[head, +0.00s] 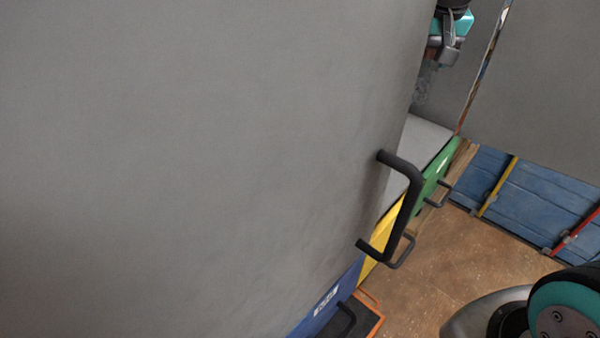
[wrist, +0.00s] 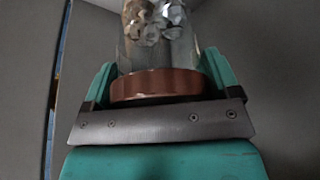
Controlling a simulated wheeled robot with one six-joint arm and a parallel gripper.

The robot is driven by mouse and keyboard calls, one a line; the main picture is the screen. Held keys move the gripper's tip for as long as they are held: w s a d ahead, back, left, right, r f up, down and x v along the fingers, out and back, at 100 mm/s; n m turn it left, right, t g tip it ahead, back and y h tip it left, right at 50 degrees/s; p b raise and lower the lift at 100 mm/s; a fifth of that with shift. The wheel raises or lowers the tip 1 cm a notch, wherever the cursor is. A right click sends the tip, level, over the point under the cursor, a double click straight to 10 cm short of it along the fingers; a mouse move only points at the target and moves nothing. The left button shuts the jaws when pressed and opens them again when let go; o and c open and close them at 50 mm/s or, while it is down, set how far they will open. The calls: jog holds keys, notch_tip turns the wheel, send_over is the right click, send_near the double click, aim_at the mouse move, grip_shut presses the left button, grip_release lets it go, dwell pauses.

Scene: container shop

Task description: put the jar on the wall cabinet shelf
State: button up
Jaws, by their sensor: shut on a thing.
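My gripper (head: 447,45) shows at the top right of the head view, partly behind a large grey door panel (head: 200,150). In the wrist view my gripper (wrist: 158,78) is shut on the jar (wrist: 165,50), with a teal finger on each side. The jar is clear glass with a copper-coloured lid at the near end and pale, shiny pieces inside. In the head view the jar (head: 427,84) is faint, below the gripper, its left side hidden by the panel. I cannot make out the cabinet shelf; grey surfaces surround the jar.
The grey panel with a black handle (head: 413,205) fills most of the head view. Another grey panel (head: 545,90) is at the right. Green (head: 432,183), yellow (head: 381,238) and blue (head: 325,300) fronts stand below, near a blue plank wall (head: 520,200). Brown floor (head: 455,262) is open.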

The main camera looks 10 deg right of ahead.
aim_at(429, 57)
jog(key=shift+w+a, duration=0.1)
jog(key=shift+w, duration=0.25)
notch_tip(429, 57, down, 10)
jog(key=p, duration=0.3)
jog(key=shift+f, duration=0.1)
jog(key=o, duration=1.3)
jog(key=shift+s, duration=0.1)
jog(key=b+v, duration=0.3)
jog(key=v, duration=0.9)
jog(key=shift+a, duration=0.1)
